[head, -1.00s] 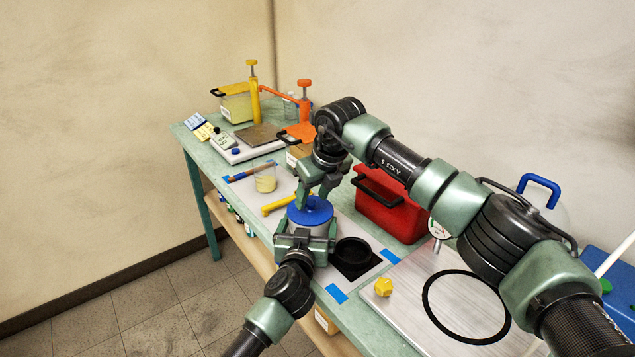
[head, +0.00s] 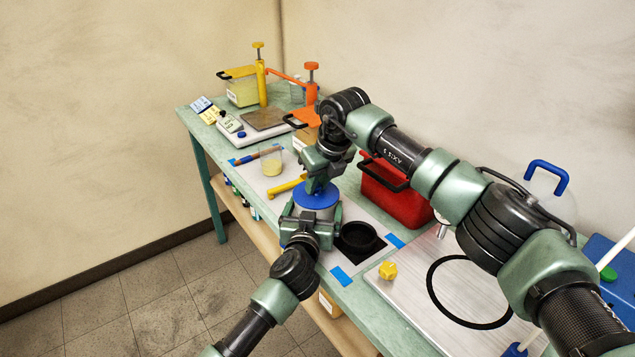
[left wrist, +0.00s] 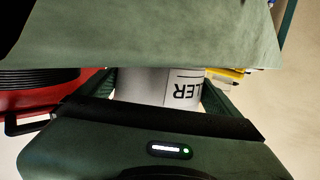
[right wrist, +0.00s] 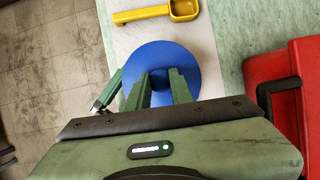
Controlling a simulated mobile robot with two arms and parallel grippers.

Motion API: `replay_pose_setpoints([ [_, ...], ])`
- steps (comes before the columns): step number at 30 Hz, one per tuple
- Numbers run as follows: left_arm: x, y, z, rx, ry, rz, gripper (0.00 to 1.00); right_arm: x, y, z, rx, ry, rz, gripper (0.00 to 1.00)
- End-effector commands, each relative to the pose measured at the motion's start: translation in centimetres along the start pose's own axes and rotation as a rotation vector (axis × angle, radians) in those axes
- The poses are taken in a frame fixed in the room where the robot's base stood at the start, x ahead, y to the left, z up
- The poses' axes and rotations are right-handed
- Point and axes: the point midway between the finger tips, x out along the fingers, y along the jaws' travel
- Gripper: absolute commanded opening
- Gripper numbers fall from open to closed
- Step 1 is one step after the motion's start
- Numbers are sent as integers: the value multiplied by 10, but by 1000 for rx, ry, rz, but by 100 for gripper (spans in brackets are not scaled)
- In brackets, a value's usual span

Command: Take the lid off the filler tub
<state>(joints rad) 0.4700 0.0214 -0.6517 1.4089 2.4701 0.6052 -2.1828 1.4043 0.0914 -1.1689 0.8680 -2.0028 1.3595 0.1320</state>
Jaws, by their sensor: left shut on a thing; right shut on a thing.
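The filler tub (head: 301,211) is a pale cylinder with a blue lid (head: 327,201) on top. It stands on the white mat of the bench. My left gripper (head: 312,218) is shut on the tub's body from the front. The left wrist view shows the tub's wall (left wrist: 150,85) with part of its printed label between the fingers. My right gripper (head: 317,186) comes from above and is shut on the lid's central knob. In the right wrist view the lid (right wrist: 200,65) is a blue disc; the fingers partly hide the knob. The lid appears seated on the tub.
A black round holder (head: 358,238) is right of the tub, with a red box (head: 397,200) behind. A yellow scoop (head: 287,189) and a beaker (head: 273,163) are on the left. A yellow knob (head: 388,271) and black ring (head: 432,290) are on the right plate.

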Motion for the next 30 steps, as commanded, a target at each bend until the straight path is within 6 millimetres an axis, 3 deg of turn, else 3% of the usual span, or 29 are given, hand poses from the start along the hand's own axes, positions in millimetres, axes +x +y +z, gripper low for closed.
replay_pose_setpoints([
  [14, 0, -1, 1, 1, -2, -1, 21, -1, 0, 0, 0, 0, 0, 0],
  [30, 0, -1, 1, 1, -2, -1, 21, -17, 0, 7, 0, -1, -1, 0],
])
